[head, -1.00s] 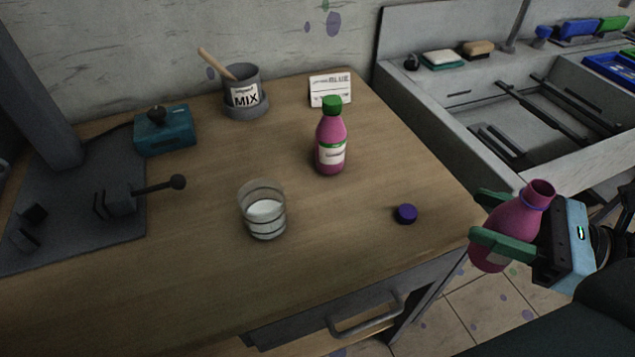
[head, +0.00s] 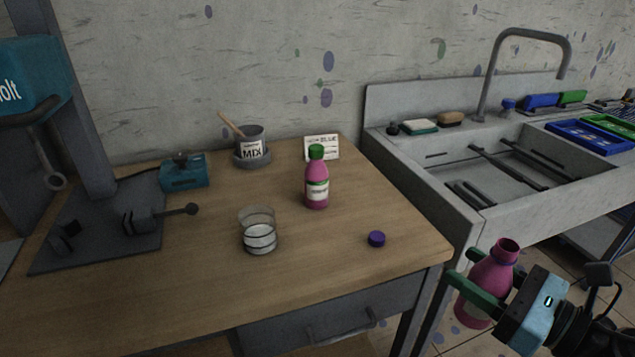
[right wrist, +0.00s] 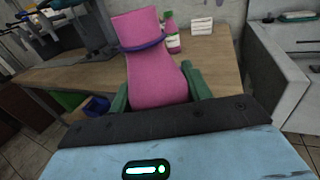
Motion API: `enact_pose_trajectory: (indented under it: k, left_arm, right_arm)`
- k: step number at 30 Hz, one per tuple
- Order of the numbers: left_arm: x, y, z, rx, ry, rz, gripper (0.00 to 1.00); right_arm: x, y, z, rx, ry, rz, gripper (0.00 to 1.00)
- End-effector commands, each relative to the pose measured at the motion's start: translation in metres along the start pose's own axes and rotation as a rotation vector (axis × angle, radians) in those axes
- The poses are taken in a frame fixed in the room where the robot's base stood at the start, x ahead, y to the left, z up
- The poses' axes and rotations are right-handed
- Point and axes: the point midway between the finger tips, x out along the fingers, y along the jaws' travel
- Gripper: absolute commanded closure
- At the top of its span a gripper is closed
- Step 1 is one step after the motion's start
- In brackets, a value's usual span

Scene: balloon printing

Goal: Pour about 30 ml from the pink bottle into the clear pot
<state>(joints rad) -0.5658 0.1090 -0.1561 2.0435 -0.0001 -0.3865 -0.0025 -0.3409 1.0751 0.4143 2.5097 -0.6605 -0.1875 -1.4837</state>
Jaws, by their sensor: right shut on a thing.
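My right gripper (head: 478,287) is shut on an uncapped pink bottle (head: 488,281), held slightly tilted off the table's right front corner. The held bottle also fills the middle of the right wrist view (right wrist: 155,75). The clear pot (head: 258,232) stands on the table, left of the held bottle, with whitish contents low inside. A second pink bottle (head: 317,188) with a green cap stands upright behind and right of the pot. A purple cap (head: 376,239) lies on the table between the pot and my right gripper. My left gripper is not in view.
A grey MIX pot (head: 250,152) with a wooden stick and a BLUE card (head: 321,148) stand at the table's back. A teal box (head: 184,175) and a dark stand are at left. A sink (head: 480,170) is at right. The table's front middle is clear.

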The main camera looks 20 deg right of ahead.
Motion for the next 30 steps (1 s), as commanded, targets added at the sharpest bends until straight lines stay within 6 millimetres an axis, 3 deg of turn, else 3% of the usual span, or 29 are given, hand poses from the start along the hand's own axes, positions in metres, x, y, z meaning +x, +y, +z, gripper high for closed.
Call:
enact_pose_trajectory:
  k: [8,18,24,30]
  left_arm:
    - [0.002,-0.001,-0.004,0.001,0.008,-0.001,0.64]
    - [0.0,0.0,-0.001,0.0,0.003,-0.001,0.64]
    - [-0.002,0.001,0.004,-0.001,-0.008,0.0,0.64]
    - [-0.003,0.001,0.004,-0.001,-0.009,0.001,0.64]
  right_arm:
    - [0.02,-0.01,-0.022,0.008,-0.011,-0.239,0.8]
    - [0.059,0.025,-0.062,0.012,-0.003,-0.423,0.8]
    - [0.079,0.05,-0.069,0.005,-0.001,-0.448,0.8]
    - [0.085,0.058,-0.07,-0.002,0.002,-0.454,0.8]
